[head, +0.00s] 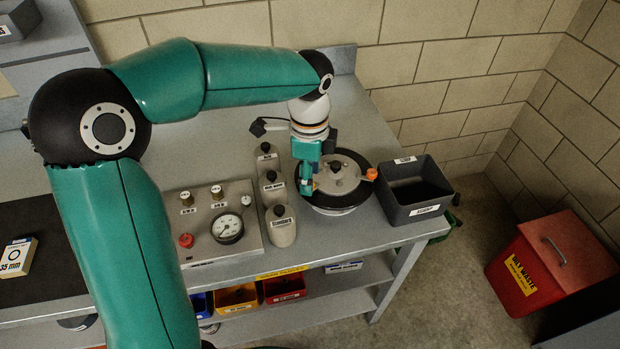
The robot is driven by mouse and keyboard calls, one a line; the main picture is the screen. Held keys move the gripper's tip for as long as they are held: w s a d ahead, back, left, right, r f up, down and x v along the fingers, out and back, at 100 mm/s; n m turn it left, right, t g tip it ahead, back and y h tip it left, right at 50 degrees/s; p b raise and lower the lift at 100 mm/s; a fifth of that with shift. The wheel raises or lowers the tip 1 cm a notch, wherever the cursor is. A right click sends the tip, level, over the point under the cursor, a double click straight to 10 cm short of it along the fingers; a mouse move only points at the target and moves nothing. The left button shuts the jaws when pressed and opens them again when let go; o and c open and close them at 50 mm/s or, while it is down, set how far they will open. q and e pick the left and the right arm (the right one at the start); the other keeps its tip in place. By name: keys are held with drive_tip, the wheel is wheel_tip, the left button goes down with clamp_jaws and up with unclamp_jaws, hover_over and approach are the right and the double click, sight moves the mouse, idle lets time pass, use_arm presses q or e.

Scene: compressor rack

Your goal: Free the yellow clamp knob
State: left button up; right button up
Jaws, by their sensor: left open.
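A round pot with a grey lid (342,170) and a wide black rim (358,199) stands on the bench. The yellow clamp knob (314,186) shows as a small yellow patch at the lid's left edge, mostly hidden by my gripper. An orange knob (371,174) sits at the lid's right edge. My left gripper (311,177) points down at the left side of the lid, open, with its fingers close to the yellow knob. I cannot tell whether they touch it. My right gripper is not in view.
A dark open bin (421,210) stands right of the pot. Grey bottles (281,226) and a gauge panel (205,246) stand to its left. A red waste bin (540,270) is on the floor. Coloured bins (236,298) sit on the lower shelf.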

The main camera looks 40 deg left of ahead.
use_arm(q)
drive_tip(key=shift+f, duration=0.7)
clamp_jaws()
